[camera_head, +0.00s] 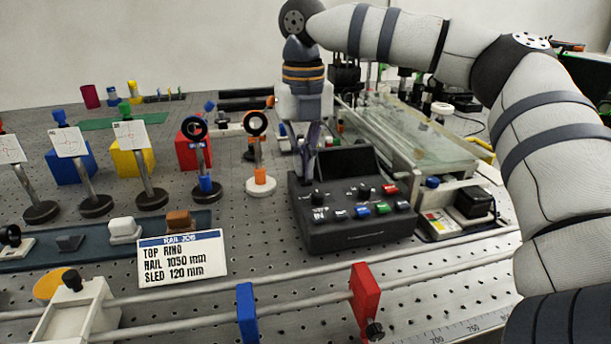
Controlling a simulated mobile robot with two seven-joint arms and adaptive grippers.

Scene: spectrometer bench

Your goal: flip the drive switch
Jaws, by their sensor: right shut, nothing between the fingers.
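A black control box (360,238) stands on the perforated bench right of centre. Its sloped top carries knobs, small toggles and coloured red, blue and green caps. The labels are too small to read well, so I cannot tell which control is the drive switch. My right gripper (311,178) points down over the left part of the box. Its fingers are shut and empty, with the tips just above or behind a black knob (319,197). I cannot tell whether they touch the box. My left gripper is not in view.
A white sign (182,259) stands left of the box. Post-mounted ring optics, one on a white base (260,187), stand close on its left. A glass-topped rail unit (415,140) lies behind right. Rails with blue and red (365,303) blocks cross the front.

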